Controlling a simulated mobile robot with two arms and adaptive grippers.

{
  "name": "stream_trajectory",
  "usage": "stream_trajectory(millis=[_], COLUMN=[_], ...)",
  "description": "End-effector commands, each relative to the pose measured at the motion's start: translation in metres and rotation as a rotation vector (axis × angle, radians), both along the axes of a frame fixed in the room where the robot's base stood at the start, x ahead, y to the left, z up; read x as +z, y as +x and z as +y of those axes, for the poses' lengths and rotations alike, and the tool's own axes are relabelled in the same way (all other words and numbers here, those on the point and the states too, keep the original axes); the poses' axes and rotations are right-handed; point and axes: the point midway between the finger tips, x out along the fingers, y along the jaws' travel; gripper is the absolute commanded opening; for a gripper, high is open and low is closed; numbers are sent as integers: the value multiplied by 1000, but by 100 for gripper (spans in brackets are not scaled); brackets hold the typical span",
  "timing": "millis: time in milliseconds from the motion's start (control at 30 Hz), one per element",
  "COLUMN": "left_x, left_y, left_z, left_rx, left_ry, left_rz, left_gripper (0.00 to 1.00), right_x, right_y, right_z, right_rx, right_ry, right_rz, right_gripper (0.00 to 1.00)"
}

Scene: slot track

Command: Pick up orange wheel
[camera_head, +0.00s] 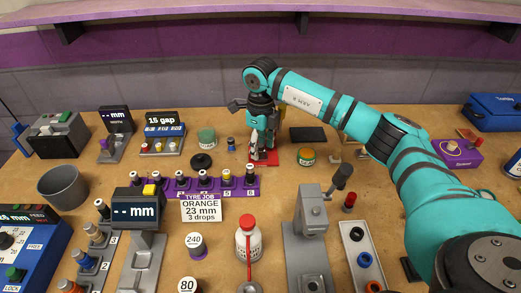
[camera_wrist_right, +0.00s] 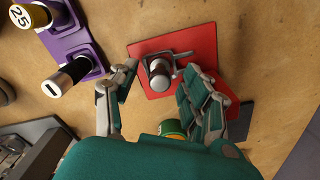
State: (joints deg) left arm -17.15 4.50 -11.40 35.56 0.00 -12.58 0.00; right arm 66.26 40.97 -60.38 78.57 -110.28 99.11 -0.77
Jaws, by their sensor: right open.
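The orange wheel (camera_head: 374,287) shows partly at the bottom edge of the head view, at the near end of a light tray (camera_head: 347,229). The tray also holds a blue wheel (camera_head: 364,259) and a black wheel (camera_head: 357,234). My right gripper (camera_head: 259,132) is far from it, at the back of the bench over a red mat (camera_head: 265,157). In the right wrist view its open fingers (camera_wrist_right: 158,75) are spread on either side of a small metal fixture (camera_wrist_right: 160,72) on that mat. No wheel shows between the fingers. My left gripper is not in view.
A grey lever press (camera_head: 311,220) stands just left of the tray. A white bottle with a red cap (camera_head: 248,240) and a purple rack (camera_head: 215,187) stand further left. A green-and-orange tin (camera_head: 306,156) is close to my right gripper. My right arm spans the right side.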

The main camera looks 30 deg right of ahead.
Motion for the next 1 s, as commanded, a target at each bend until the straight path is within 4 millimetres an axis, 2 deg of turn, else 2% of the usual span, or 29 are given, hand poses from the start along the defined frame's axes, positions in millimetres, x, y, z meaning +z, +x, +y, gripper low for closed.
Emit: stream_trajectory(millis=[167, 533, 867, 1000], left_x=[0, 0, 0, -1], left_y=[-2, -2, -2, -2], left_z=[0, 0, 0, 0], left_rx=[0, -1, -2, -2], left_ry=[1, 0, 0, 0], left_rz=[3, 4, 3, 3], left_gripper=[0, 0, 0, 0], right_x=[0, 0, 2, 9], right_y=[0, 0, 0, 1], right_z=[0, 0, 0, 0], right_rx=[0, 0, 0, 0], right_ry=[0, 0, 1, 0], right_rz=[0, 0, -1, -2], right_gripper=[47, 0, 0, 0])
